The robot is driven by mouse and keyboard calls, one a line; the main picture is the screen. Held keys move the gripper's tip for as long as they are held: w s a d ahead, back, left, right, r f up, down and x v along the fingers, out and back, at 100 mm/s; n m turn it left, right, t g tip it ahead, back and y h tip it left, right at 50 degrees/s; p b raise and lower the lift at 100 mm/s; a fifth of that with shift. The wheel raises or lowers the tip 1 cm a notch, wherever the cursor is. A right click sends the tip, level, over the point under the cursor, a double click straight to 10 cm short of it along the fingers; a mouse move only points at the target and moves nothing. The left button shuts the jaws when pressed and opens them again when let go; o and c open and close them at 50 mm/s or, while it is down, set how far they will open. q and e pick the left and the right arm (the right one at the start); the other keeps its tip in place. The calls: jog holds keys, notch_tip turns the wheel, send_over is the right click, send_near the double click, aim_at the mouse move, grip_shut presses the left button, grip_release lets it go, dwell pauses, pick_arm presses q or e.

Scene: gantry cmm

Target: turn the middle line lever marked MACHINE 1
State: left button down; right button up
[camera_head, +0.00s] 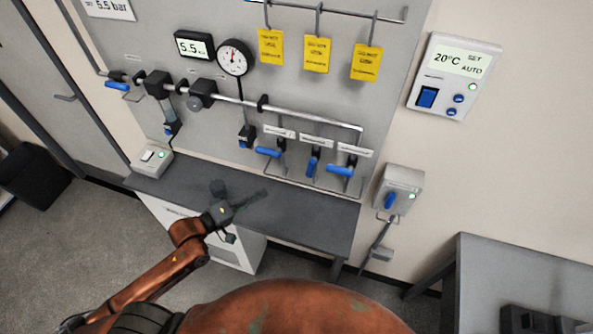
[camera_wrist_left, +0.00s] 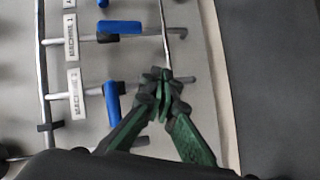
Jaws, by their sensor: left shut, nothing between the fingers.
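The middle line lever (camera_head: 313,166) has a blue handle pointing down along its drop pipe. In the left wrist view, where the panel appears turned sideways, the blue lever (camera_wrist_left: 120,27) beside the MACHINE 1 label (camera_wrist_left: 70,35) lies along its pipe. The neighbouring lever (camera_wrist_left: 112,102) beside the MACHINE 2 label (camera_wrist_left: 74,92) lies across its pipe. My left gripper (camera_head: 261,193) is over the bench, below the levers in the head view. In the wrist view its green fingers (camera_wrist_left: 165,84) are shut and empty, apart from both blue handles. My right gripper is out of view.
The left lever (camera_head: 268,152) and right lever (camera_head: 340,171) flank the middle one, both crosswise. The dark bench (camera_head: 310,222) lies below. A wall switch box (camera_head: 400,182) is to the right. Yellow tags (camera_head: 317,55) hang above.

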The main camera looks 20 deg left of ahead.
aim_at(311, 168)
pick_arm(q)
jog(key=w+d+r+n+h+p, duration=0.1)
jog(key=w+d+r+n+p, duration=0.1)
jog(key=w+d, duration=0.7)
jog(key=shift+w+d+r+t+h+p, duration=0.35)
jog(key=shift+d+r+t+p, duration=0.1)
jog(key=shift+r+p, duration=0.3)
jog(key=shift+d+f+n+p, duration=0.35)
jog(key=shift+d+p, duration=0.1)
jog(key=shift+d, duration=0.2)
